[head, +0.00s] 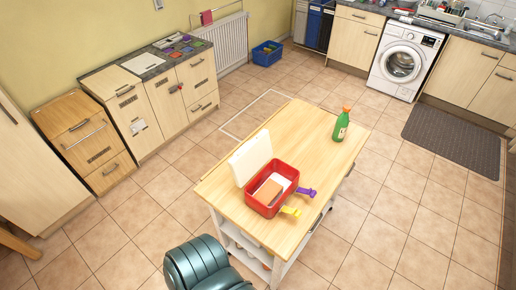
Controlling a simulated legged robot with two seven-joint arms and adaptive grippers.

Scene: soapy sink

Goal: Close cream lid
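The cream lid (250,157) stands raised and tilted back at the rear left edge of a red box (268,211) on the wooden-topped trolley. The box is open at the top. Inside it lie a brown block (268,192) and a white item (282,181). A purple piece (306,192) and a yellow piece (291,211) stick out at the box's right side; I cannot tell what they are. Neither of my grippers shows in the head view.
A green bottle (341,125) stands upright at the trolley's far right. The rest of the trolley top (297,130) is clear. Wooden cabinets (135,121) line the left wall. A washing machine (404,62) and a dark mat (453,138) are at the right. Tiled floor surrounds the trolley.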

